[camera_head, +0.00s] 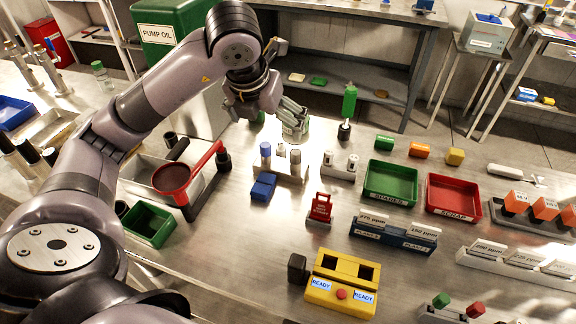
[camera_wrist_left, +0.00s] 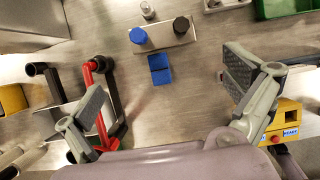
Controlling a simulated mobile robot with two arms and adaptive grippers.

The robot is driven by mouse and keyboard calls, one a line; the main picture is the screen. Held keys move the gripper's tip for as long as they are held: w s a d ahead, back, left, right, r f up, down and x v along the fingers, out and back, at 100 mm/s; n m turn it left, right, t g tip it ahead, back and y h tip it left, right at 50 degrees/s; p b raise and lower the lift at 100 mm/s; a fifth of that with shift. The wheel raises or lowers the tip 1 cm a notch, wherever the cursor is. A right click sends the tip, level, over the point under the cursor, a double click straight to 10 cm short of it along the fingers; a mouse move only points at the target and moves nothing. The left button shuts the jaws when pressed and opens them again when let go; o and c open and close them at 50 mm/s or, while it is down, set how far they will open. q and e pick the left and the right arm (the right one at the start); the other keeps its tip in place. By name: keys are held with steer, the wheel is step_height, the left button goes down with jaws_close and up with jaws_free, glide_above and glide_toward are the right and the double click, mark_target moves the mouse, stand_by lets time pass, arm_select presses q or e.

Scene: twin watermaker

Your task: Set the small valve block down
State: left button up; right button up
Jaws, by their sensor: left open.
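A small blue block, which I take to be the valve block (camera_head: 264,187), rests on the metal bench in front of a pale stand. It also shows in the left wrist view (camera_wrist_left: 159,69), lying between my spread fingers in the picture but farther off, with bench around it. My left gripper (camera_head: 287,115) is above the bench, behind the block in the head view; it also shows in the left wrist view (camera_wrist_left: 163,82). Its two fingers are wide apart with nothing between them. My right gripper is not in view.
The pale stand (camera_head: 292,177) holds small cylinders right behind the block. A red-handled tool (camera_head: 206,160) lies at the left. A red tag stand (camera_head: 320,208), a green tray (camera_head: 390,184) and a yellow box (camera_head: 341,284) stand to the right. Bare bench lies in front of the block.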

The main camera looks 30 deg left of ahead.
arm_select(q)
steer(key=p, duration=0.1)
glide_toward(282, 161)
steer(key=shift+s+f, duration=0.1)
steer(key=shift+f, duration=0.35)
steer(key=p+x, duration=0.2)
steer(key=x, duration=0.2)
steer(key=shift+w+f, duration=0.35)
steer(key=shift+f, duration=0.2)
steer(key=shift+c, duration=0.5)
steer(key=shift+c, duration=1.3)
steer(key=c, duration=1.3)
steer(key=shift+w+a+r, duration=0.1)
steer(key=shift+w+r, duration=0.05)
steer(key=shift+r, duration=0.05)
steer(key=shift+c, duration=0.3)
